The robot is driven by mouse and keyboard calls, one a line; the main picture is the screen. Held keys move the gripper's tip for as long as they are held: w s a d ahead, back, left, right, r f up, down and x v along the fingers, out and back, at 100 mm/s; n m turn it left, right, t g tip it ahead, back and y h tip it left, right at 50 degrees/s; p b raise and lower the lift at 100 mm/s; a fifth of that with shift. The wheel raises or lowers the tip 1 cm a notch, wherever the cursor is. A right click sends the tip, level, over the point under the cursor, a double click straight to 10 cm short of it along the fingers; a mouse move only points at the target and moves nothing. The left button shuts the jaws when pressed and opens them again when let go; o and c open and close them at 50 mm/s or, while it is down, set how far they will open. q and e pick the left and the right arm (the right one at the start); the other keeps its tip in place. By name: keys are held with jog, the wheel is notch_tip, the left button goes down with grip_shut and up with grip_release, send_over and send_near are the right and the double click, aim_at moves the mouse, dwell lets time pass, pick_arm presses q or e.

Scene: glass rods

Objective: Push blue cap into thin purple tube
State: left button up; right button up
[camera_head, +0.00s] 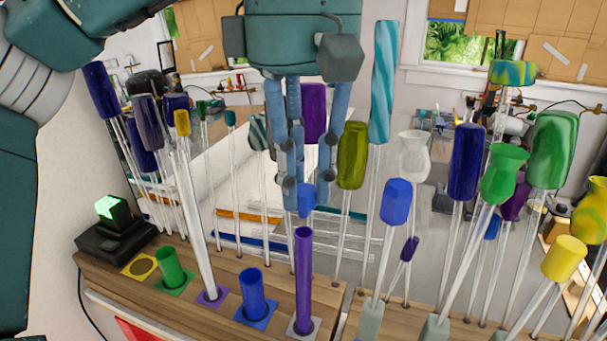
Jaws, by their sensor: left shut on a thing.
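My left gripper (305,190) hangs at the middle of the view with its fingers pointing down. It is shut on a small blue cap (305,203) at the fingertips. The thin purple tube (303,270) stands upright in a grey square holder on the wooden rack, directly below the cap in the picture. A gap shows between the cap's lower end and the tube's top rim. The fingers hide part of the cap. My right gripper is not in view.
The wooden rack (180,312) also holds a wide blue tube (252,293), a green tube (170,267), an empty yellow square hole (140,266) and a tall clear rod (198,215) in a purple holder. Several glass rods with coloured heads crowd the right and left.

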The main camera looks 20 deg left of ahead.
aim_at(304, 189)
pick_arm(q)
jog(key=shift+p, duration=0.3)
dwell(0.4)
dwell(0.3)
jog(key=o, duration=0.6)
notch_tip(304, 189, up, 6)
jog(key=p, duration=0.6)
jog(key=shift+r+p, duration=0.45)
jog(key=shift+r, duration=2.05)
